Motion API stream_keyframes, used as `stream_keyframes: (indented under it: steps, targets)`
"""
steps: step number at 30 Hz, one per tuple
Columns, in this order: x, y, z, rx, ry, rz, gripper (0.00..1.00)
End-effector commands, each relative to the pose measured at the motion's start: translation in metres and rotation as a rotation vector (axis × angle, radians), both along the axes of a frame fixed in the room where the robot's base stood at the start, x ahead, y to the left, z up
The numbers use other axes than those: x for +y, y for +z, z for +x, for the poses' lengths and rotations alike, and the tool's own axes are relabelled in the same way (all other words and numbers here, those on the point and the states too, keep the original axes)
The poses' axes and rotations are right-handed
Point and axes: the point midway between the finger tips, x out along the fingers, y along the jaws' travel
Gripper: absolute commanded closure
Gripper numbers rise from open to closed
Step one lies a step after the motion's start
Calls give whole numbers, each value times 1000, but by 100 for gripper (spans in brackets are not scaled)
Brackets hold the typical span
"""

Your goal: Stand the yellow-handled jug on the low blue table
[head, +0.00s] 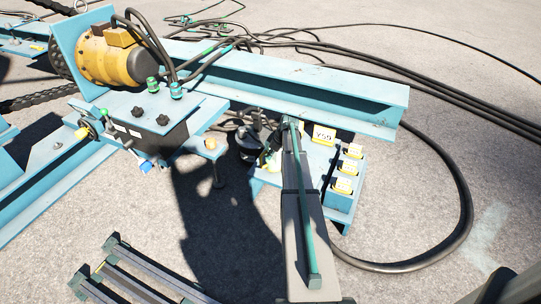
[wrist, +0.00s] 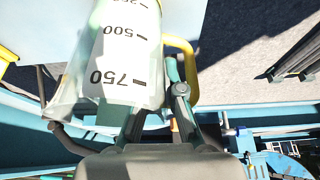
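The clear jug (wrist: 125,55) fills the upper left of the wrist view. Its white scale reads 500 and 750, and its yellow handle (wrist: 191,70) curves out on the right. My gripper (wrist: 157,95) is right at the jug's near end; one finger lies between the jug's body and the handle. The other finger is partly hidden, so I cannot tell whether they clamp the jug. In the head view, my arm hides most of the jug. The low blue table (head: 342,199) is just right of my arm; pale blue surface (wrist: 30,25) shows beyond the jug in the wrist view.
Several yellow-labelled blocks (head: 345,185) and a Y59 sign (head: 323,135) occupy the table's right and back. A long blue beam (head: 300,85) passes close behind. A yellow motor (head: 110,55) stands at the left. A thick black cable (head: 465,205) loops around the right side.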

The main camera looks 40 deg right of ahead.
Motion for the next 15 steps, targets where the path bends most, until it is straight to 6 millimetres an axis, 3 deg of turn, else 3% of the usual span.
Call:
stream_keyframes:
  steps: [1, 4, 15]
  targets:
    - [0, 0, 0, 0, 0, 0, 85]
    - [0, 0, 0, 0, 0, 0, 69]
    - [0, 3, 0, 0, 0, 0, 68]
